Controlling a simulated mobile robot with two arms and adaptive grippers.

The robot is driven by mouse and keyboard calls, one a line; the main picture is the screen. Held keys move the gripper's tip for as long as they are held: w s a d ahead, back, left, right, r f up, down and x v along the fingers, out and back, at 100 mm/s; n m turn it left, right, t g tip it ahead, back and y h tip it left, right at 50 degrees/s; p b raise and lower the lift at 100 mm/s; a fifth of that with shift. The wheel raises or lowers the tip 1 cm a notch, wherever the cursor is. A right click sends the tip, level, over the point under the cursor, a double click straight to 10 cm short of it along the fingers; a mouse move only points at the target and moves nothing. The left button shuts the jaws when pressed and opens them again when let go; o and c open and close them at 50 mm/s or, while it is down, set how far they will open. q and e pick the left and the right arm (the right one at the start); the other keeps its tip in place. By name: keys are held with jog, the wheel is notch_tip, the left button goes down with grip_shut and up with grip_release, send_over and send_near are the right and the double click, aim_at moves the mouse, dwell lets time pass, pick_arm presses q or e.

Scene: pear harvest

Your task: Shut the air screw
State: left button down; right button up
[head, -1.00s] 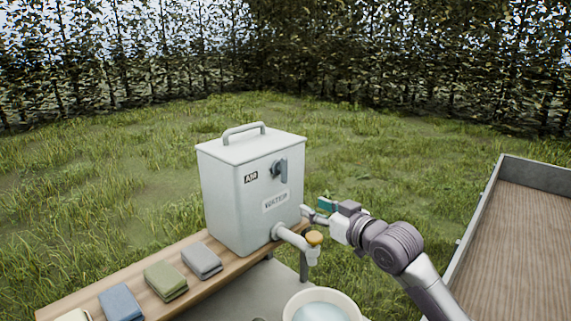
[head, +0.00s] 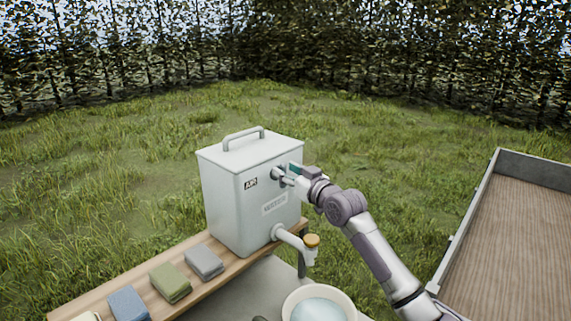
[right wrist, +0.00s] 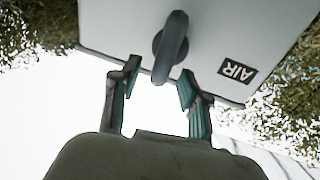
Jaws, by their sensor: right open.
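The white water tank (head: 225,205) stands upright on a wooden bench, with an AIR label (head: 250,184) on its front. The grey air screw (right wrist: 172,45) sits beside that label; in the head view my gripper mostly covers it. In the right wrist view its lever points toward the gripper. My right gripper (right wrist: 158,78) is open, one finger on each side of the lever's end. In the head view my right gripper (head: 281,174) is at the upper right of the tank's front. My left gripper is not in view.
Below is a tap with an orange top (head: 311,240), over a white basin of water (head: 352,301). Several folded cloths, including a grey one (head: 204,262), lie along the bench (head: 222,279). A wooden-floored trailer bed (head: 515,230) is at the right. Grass lies behind.

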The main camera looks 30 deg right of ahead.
jog(key=shift+w+a, duration=0.1)
jog(key=shift+w, duration=0.4)
grip_shut()
jog(key=shift+w+d+f+m+g+y, duration=0.1)
jog(key=shift+d+f+m+g+y, duration=0.3)
jog(key=shift+m, duration=2.2)
jog(key=shift+w+d+f+m+g+y, duration=0.15)
jog(key=shift+d+f+m+g+y, duration=0.25)
jog(key=shift+m, duration=2.2)
jog(key=shift+w+d+f+m+g+y, duration=0.1)
jog(key=shift+d+f+m+g+y, duration=0.3)
jog(key=shift+m, duration=2.2)
jog(key=shift+r, duration=0.15)
